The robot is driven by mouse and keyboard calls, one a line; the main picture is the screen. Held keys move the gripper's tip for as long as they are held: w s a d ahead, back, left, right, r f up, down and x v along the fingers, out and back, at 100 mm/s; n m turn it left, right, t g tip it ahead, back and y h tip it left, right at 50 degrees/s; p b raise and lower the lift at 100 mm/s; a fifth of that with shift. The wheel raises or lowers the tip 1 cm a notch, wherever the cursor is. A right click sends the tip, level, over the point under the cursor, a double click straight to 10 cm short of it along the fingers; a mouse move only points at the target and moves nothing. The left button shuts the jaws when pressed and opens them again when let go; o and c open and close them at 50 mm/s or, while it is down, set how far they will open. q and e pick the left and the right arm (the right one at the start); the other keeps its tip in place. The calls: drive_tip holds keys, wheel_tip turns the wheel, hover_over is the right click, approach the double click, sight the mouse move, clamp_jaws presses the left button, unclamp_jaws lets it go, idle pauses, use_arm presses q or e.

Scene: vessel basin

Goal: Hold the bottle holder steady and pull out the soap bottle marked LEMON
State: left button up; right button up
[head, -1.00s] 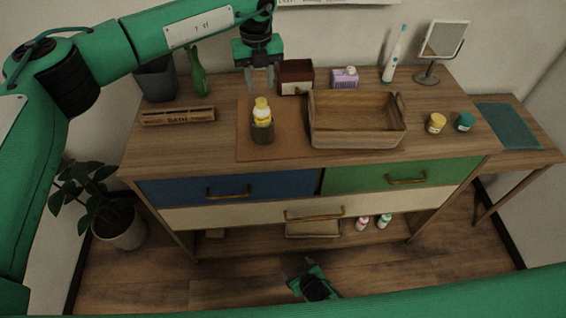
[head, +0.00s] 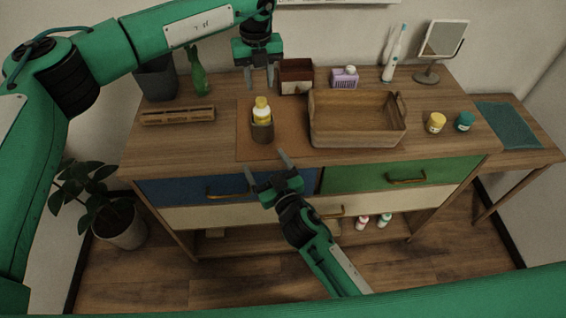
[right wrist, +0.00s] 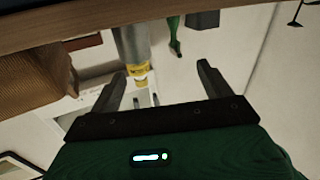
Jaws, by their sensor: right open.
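In the right wrist view, the holder (right wrist: 131,42) and bottle (right wrist: 142,73) appear upside down beyond the fingers. My left gripper (head: 260,85) is open and empty, fingers pointing down, above and behind the bottle. My right gripper (head: 267,166) is open and empty at the cabinet's front edge, in front of the holder and apart from it; it also shows in the right wrist view (right wrist: 160,74).
A wooden tray (head: 357,138) stands just right of the holder. A brown box (head: 296,78) and purple bottle (head: 344,78) stand behind. Two jars (head: 435,123) are at right.

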sight(267, 135)
use_arm(q)
drive_tip(key=shift+d, duration=0.1)
use_arm(e)
drive_tip(key=d, duration=0.1)
drive_tip(key=d+m, duration=0.1)
drive_tip(key=d+h, duration=0.1)
drive_tip(key=shift+w+d+f, duration=0.3)
drive_tip(key=shift+w+f, duration=0.1)
drive_tip(key=shift+w+d+m, duration=0.1)
drive_tip(key=shift+d+m, duration=0.2)
drive_tip(key=x, duration=1.3)
drive_tip(key=shift+w, duration=0.4)
